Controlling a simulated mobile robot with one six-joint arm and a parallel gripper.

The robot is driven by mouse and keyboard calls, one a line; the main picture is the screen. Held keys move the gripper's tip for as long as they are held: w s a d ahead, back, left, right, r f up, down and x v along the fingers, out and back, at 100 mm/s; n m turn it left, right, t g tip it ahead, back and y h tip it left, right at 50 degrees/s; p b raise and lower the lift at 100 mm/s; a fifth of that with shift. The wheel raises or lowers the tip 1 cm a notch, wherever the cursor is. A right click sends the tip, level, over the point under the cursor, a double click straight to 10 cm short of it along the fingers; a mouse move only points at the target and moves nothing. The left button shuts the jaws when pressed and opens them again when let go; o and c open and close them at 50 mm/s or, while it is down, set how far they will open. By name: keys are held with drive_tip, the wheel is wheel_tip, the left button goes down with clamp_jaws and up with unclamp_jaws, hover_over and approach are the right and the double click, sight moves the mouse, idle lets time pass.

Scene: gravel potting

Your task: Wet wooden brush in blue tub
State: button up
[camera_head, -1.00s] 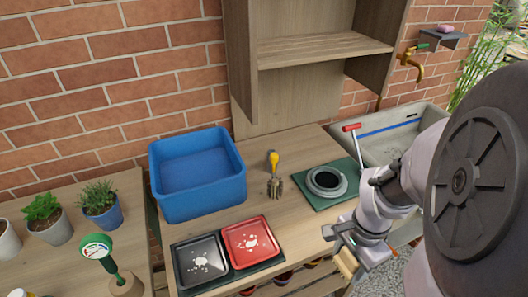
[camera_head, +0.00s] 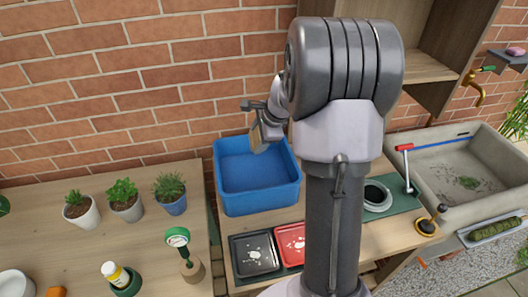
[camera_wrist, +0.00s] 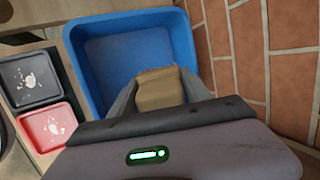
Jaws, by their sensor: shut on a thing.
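The blue tub (camera_head: 258,197) stands on the wooden bench, and its inside looks empty in the head view. It also shows in the wrist view (camera_wrist: 124,58), beyond my gripper. My gripper (camera_head: 262,128) is shut on the wooden brush (camera_head: 259,138), a tan block, above the back right part of the tub. In the wrist view the brush (camera_wrist: 158,88) sits between the fingers, in front of the tub's inside. I cannot see the brush's bristles or tell whether it touches the tub floor.
A black tray (camera_head: 253,255) and a red tray (camera_head: 290,243) lie in front of the tub. Potted plants (camera_head: 125,200) stand at left. A brick wall (camera_head: 150,75) rises close behind. A stone sink (camera_head: 465,165) is at right, beneath a brass tap (camera_head: 474,90).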

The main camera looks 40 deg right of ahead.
drive_tip(key=shift+w+r, duration=0.1)
drive_tip(key=shift+w, duration=0.2)
drive_tip(key=shift+s+f+b, duration=0.1)
drive_tip(key=shift+f+b, duration=0.45)
wheel_tip(320, 180, down, 10)
drive_tip(key=b, duration=0.9)
drive_tip(key=shift+f, duration=0.2)
drive_tip(key=shift+r, duration=0.1)
wheel_tip(320, 180, up, 9)
drive_tip(key=p, duration=0.8)
drive_tip(key=shift+r, duration=0.2)
drive_tip(key=shift+r, duration=0.1)
idle(0.7)
wheel_tip(320, 180, up, 4)
drive_tip(key=p, duration=0.4)
